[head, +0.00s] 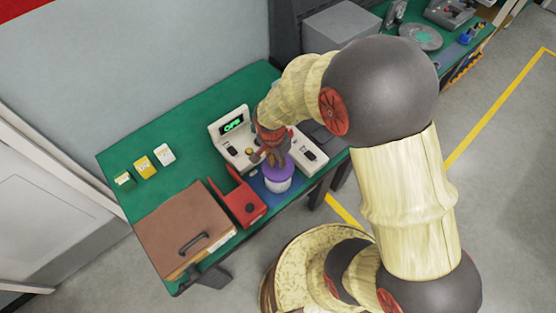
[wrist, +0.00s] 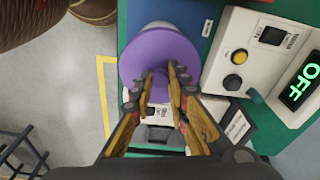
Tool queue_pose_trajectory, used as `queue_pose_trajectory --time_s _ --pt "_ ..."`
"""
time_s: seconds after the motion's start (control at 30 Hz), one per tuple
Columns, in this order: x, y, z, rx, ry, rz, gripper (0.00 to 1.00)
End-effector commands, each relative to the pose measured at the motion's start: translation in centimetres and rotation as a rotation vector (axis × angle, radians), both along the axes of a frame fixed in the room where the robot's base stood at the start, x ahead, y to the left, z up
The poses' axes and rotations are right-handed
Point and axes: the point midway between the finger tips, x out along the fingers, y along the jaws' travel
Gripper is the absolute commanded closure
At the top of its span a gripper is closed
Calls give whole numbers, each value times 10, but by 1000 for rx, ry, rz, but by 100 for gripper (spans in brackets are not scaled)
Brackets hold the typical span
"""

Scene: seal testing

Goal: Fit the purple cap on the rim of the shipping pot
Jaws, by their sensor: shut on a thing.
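The purple cap (head: 276,171) is a round lid with a small knob in its middle. In the wrist view the purple cap (wrist: 146,50) fills the upper middle, and my gripper (wrist: 160,74) is shut on its knob. In the head view my gripper (head: 271,153) is above the cap. The white shipping pot (head: 278,185) stands directly beneath the cap on a blue patch of the table. Only a sliver of the pot (wrist: 158,24) shows past the cap in the wrist view. I cannot tell whether the cap touches or sits level on the rim.
A white testing device (head: 231,124) with a green "OFF" display stands close beside the pot. A red holder (head: 244,201) and a brown case (head: 182,228) are to the left. Several small boxes (head: 145,167) sit on the green table (head: 190,125), which has bare room at the back left.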

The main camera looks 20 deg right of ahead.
Motion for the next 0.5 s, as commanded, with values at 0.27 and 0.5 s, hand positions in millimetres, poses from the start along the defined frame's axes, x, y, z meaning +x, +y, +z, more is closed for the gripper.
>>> queue_pose_trajectory --time_s 0.27,0.5 --pt "0 0 -6 0 0 0 100" --pt "0 0 -6 0 0 0 73"
